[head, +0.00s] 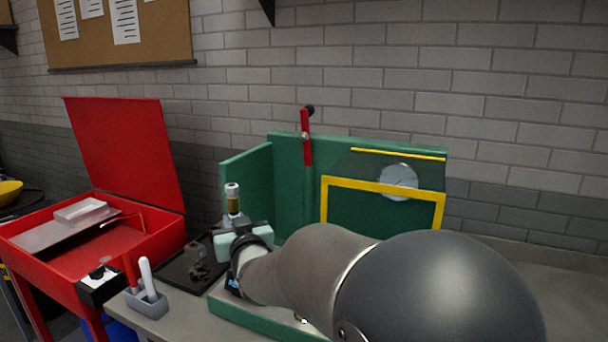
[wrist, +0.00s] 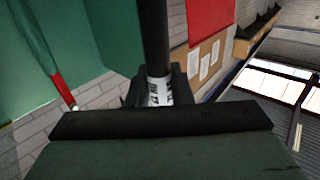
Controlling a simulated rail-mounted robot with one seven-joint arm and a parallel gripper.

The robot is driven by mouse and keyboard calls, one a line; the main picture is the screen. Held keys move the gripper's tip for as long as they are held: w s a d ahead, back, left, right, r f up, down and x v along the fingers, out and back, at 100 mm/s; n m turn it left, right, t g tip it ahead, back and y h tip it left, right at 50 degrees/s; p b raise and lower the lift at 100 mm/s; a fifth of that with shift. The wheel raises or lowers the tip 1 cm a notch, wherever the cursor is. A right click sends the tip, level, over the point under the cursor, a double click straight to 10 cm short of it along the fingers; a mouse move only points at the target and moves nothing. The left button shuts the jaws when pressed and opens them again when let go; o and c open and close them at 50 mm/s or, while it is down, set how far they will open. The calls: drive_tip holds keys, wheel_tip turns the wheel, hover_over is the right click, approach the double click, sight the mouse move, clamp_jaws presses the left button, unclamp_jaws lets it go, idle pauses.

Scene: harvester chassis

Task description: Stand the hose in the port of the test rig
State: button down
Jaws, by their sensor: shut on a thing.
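My gripper (head: 234,222) is shut on the hose, in front of the rig's left wall. In the wrist view the hose (wrist: 154,40) is a straight black length with a pale, dark-marked band between the fingers (wrist: 159,90). In the head view an upright piece with a silver cap and olive band (head: 232,198) rises above my gripper and looks like the hose's top end. The test rig (head: 248,185) is green, with a red lever (head: 306,140), a yellow-edged frame and a round dial (head: 399,181). My arm covers much of its base; I cannot make out the port.
An open red toolbox (head: 160,222) stands at the left. A dark tray (head: 178,275) with small parts lies left of my gripper. A grey holder (head: 147,302) with red and white handles stands at the bench's front edge. A brick wall closes off the back.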

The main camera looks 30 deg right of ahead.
drive_tip(key=w+d+r+m+g+h+p, duration=0.1)
drive_tip(key=w+d+r+m+h+p, duration=0.2)
drive_tip(key=d, duration=0.6)
drive_tip(key=w+d+r+m+g+h+p, duration=0.15)
drive_tip(key=w+d+h, duration=0.3)
drive_tip(key=d, duration=0.45)
drive_tip(key=f+b, duration=0.1)
drive_tip(key=f, duration=0.1)
drive_tip(key=f+b, duration=0.2)
drive_tip(key=shift+a+t+y, duration=0.2)
drive_tip(key=shift+t+y, duration=0.05)
drive_tip(key=shift+b, duration=0.6)
drive_tip(key=shift+f, duration=0.15)
wheel_tip(320, 180, down, 6)
drive_tip(key=b, duration=0.7)
drive_tip(key=shift+f, duration=0.25)
idle(0.5)
idle(0.3)
drive_tip(key=c, duration=1.2)
unclamp_jaws()
drive_tip(key=shift+f, duration=0.1)
